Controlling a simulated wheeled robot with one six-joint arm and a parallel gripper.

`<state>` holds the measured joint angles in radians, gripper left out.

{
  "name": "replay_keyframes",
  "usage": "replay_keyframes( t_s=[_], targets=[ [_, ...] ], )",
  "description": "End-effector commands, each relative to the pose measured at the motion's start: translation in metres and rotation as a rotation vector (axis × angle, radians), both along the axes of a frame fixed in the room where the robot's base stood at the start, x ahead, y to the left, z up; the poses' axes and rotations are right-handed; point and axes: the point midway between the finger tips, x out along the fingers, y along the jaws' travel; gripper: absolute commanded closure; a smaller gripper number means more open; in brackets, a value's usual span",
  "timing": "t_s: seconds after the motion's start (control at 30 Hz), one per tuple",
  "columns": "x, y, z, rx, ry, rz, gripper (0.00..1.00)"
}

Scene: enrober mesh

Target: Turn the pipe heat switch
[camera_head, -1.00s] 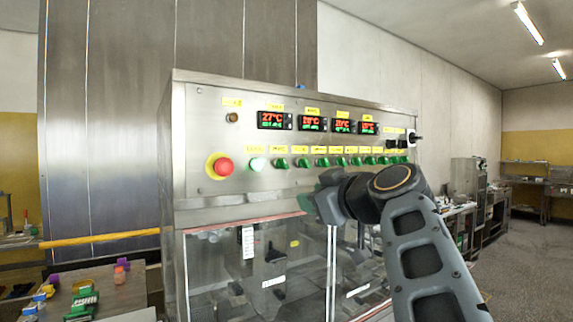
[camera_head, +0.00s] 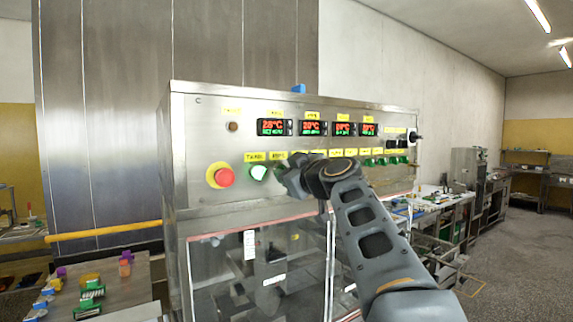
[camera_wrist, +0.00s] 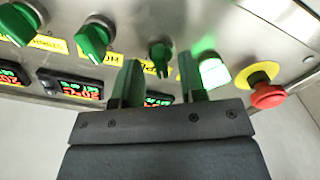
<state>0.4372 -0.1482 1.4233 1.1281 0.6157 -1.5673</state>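A row of green rotary switches runs across the steel control panel (camera_head: 205,140). I cannot read with certainty which label marks the pipe heat switch. My gripper (camera_head: 290,178) is in front of the left end of the row and hides several switches there. In the wrist view my gripper (camera_wrist: 160,85) is open, with two green-tinted fingers apart. One green switch (camera_wrist: 159,57) shows in the gap just beyond the fingertips; I cannot tell if they touch it. Two larger-looking green switches (camera_wrist: 92,38) (camera_wrist: 20,22) are to its left.
A lit pale green button (camera_head: 258,172) and a red emergency stop (camera_head: 222,176) on a yellow ring are left of my gripper. Red digital displays (camera_head: 313,128) sit above the switches. A black rotary handle (camera_head: 415,137) is at the panel's right end. Clear guard panels are below.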

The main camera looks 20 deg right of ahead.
Motion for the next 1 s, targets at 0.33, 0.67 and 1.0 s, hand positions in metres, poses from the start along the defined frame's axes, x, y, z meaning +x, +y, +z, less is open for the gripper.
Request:
replay_keyframes(
  t_s=[0.33,0.67,1.0],
  targets=[
    [0.0099,0.0014,-0.0004,-0.001,0.0,0.0,0.62],
    [0.0095,0.0015,-0.0004,0.0,0.0,0.0,0.8],
    [0.0094,0.0015,-0.0005,0.007,0.001,0.0,0.99]
  ],
)
